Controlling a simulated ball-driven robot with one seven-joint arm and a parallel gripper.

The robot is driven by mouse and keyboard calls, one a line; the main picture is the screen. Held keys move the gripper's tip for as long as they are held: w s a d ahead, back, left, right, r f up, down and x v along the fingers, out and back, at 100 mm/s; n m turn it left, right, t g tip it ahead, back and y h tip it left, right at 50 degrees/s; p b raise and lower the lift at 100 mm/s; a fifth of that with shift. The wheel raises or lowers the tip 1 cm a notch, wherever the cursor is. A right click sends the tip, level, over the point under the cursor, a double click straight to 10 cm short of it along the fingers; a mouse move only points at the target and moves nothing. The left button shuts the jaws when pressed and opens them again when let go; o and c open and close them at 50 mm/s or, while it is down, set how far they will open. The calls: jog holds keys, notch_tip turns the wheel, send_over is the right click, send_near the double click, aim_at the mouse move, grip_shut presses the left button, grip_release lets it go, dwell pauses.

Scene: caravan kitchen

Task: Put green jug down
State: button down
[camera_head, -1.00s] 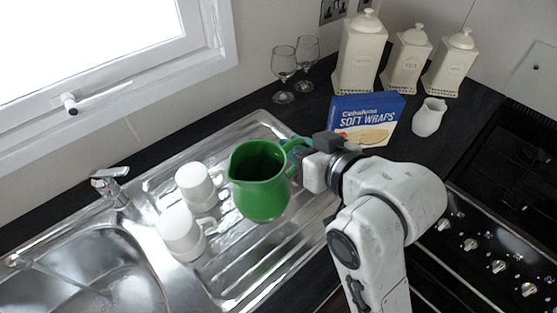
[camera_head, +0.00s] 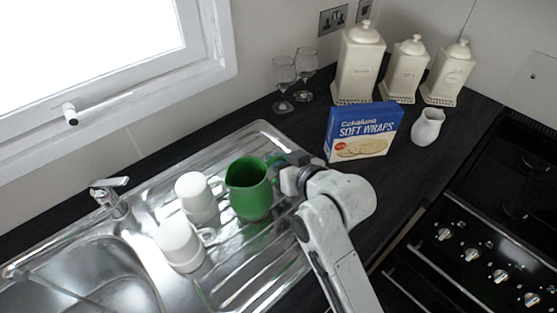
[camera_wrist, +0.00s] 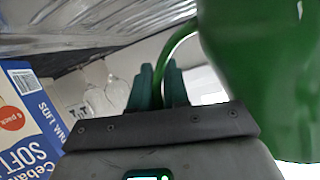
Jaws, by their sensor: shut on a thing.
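The green jug (camera_head: 249,194) is upright at the draining board (camera_head: 262,262) of the steel sink, just right of the white mugs. I cannot tell whether its base touches the board. My gripper (camera_head: 279,166) reaches it from the right and is shut on its handle. In the wrist view the green jug (camera_wrist: 262,70) fills the right side, and the handle passes between the teal fingers of my gripper (camera_wrist: 158,88).
Two white mugs (camera_head: 195,193) (camera_head: 180,240) stand close left of the jug. The blue Soft Wraps box (camera_head: 363,132), wine glasses (camera_head: 284,80), cream canisters (camera_head: 358,68) and small white jug (camera_head: 428,127) stand behind. The board's front right part is bare.

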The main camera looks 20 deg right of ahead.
jog(key=shift+f, duration=0.2)
jog(key=c, duration=1.1)
grip_release()
jog(key=b+v, duration=0.1)
jog(key=v, duration=1.1)
